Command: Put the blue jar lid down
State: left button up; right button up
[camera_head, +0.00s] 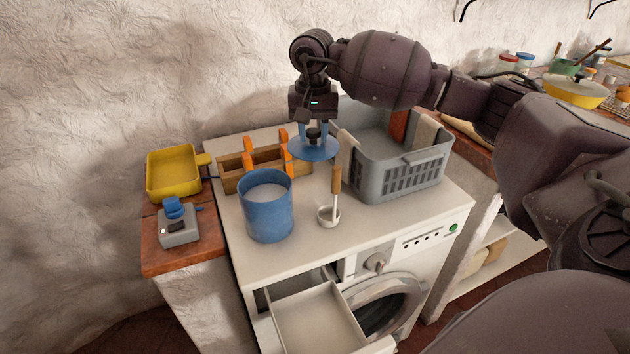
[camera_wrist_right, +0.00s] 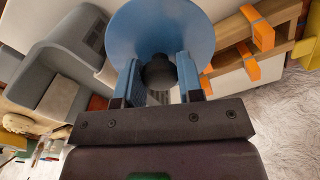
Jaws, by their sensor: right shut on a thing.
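The blue jar lid (camera_head: 318,150) is a flat blue disc with a dark knob, held above the back of the washing machine top. My right gripper (camera_head: 314,132) is shut on its knob from above. In the right wrist view the lid (camera_wrist_right: 160,24) fills the top middle, with the knob between the two fingers of the gripper (camera_wrist_right: 160,75). A blue jar (camera_head: 268,208) stands open on the machine top, in front and to the left of the lid, with pale contents. My left gripper is not in view.
A grey basket (camera_head: 400,176) with cloths over its rim stands right of the lid. A wooden rack (camera_head: 238,184) with orange pieces stands at the left back. A small white ladle (camera_head: 328,216) with a wooden handle stands in front. The washing machine's front top (camera_head: 300,248) is clear.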

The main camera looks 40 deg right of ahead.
notch_tip(320, 180, down, 10)
jog(key=shift+r, duration=0.1)
notch_tip(320, 180, down, 4)
jog(key=shift+r+b, duration=0.25)
jog(key=shift+b, duration=0.15)
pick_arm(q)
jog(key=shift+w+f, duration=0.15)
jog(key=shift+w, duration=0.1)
pick_arm(e)
jog(key=shift+f, duration=0.35)
jog(key=shift+f, duration=0.1)
jog(key=shift+f, duration=0.15)
jog(key=o, duration=0.9)
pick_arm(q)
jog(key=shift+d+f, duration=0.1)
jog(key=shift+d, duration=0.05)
pick_arm(e)
jog(key=shift+o, duration=0.2)
